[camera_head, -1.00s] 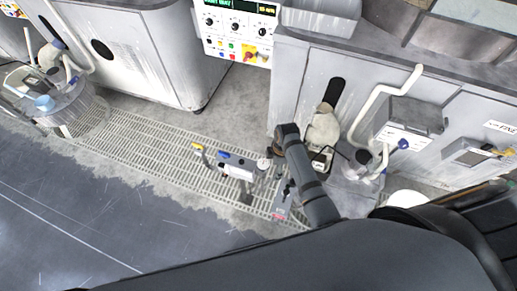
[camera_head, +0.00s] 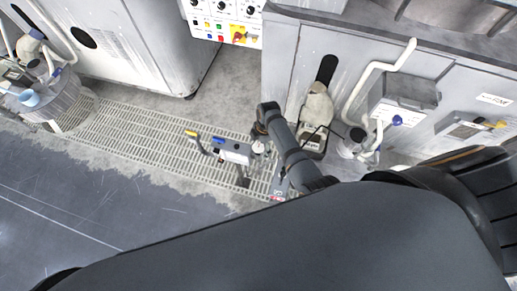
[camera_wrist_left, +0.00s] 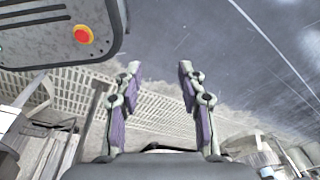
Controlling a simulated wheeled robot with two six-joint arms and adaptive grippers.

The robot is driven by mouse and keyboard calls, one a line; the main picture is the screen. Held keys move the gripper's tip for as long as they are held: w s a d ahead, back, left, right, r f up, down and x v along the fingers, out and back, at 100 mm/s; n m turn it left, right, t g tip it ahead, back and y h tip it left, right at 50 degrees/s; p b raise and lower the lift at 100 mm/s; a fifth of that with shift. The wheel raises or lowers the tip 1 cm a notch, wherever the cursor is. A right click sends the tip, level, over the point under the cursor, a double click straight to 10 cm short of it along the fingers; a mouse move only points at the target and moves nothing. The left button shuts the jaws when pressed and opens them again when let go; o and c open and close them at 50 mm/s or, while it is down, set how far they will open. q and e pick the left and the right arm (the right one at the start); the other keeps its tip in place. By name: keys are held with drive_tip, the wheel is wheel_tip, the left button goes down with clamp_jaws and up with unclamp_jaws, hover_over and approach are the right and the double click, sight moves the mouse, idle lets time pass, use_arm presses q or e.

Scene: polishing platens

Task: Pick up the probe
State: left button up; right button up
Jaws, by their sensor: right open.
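I cannot make out a probe for certain. In the head view a small pale box with a dark top (camera_head: 312,142) stands at the foot of the right cabinet, with a thin dark cable near it. A beige, rounded object (camera_head: 317,106) is just behind it. My right gripper (camera_head: 259,129) hangs at the end of the right arm, left of the box and apart from it. Its fingers are small and hard to see; it looks empty. My left gripper (camera_wrist_left: 158,69) has its two purple-padded fingers spread wide, with nothing between them.
A valve block (camera_head: 234,152) with blue and yellow handles stands on the floor grating (camera_head: 130,135), close to my right gripper. Grey cabinets (camera_head: 290,70) line the back. A white hose (camera_head: 372,80) runs down the right cabinet. Dark floor (camera_head: 90,200) at left is clear.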

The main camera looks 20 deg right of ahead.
drive_tip(key=shift+a+f, duration=0.15)
drive_tip(key=shift+f, duration=1.2)
use_arm(q)
drive_tip(key=shift+s+f, duration=0.25)
drive_tip(key=shift+s, duration=0.55)
use_arm(e)
drive_tip(key=c, duration=1.3)
drive_tip(key=shift+r, duration=0.1)
